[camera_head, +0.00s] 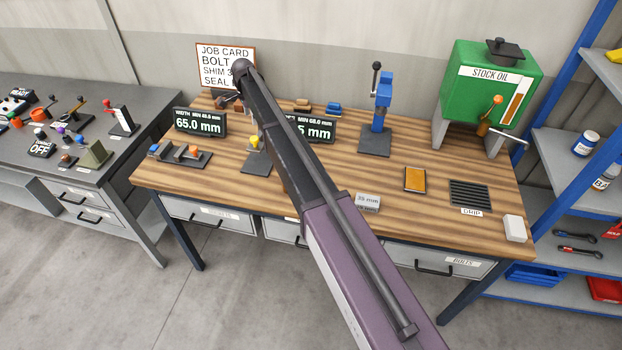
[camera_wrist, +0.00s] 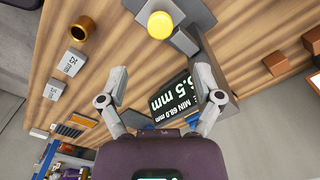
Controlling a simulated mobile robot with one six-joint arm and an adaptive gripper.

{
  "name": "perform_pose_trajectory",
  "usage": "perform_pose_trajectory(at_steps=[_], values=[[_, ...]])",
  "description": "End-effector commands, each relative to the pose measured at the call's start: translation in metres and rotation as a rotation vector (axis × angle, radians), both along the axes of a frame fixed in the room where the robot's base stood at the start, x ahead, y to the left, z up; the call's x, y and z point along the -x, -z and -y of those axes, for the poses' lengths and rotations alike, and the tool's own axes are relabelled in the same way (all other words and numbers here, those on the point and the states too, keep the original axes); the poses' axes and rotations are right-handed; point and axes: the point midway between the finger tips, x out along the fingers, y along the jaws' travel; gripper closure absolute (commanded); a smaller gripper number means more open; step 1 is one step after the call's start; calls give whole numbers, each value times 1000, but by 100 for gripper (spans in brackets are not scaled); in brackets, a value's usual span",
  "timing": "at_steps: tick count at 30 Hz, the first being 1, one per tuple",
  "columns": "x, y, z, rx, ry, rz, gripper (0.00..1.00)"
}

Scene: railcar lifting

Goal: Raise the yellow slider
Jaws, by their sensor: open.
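The yellow slider (camera_head: 254,143) sits on a dark grey stand (camera_head: 257,168) on the wooden bench in the head view, just left of my arm, which hides part of it. In the wrist view the yellow slider (camera_wrist: 160,25) shows from above as a round yellow top at the upper middle, with grey parts of its stand beside it. My gripper (camera_wrist: 160,73) is open and empty in the wrist view. The yellow top lies beyond the fingertips and is not between them. In the head view my gripper is hidden or not clear.
A display (camera_wrist: 176,98) reading "MIN 68.0 mm" stands close to my right finger in the wrist view. Another display (camera_head: 199,123) reads 65.0 mm. A blue stand with lever (camera_head: 381,115) and a green oil tank (camera_head: 486,91) are further right.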

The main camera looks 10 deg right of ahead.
Motion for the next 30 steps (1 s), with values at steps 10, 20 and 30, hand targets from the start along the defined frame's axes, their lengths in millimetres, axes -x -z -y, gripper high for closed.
perform_pose_trajectory(at_steps=[10,20,30], values=[[12,-2,13,0,-29,0,16],[40,15,40,0,-111,0,16],[71,34,71,0,-205,0,16]])
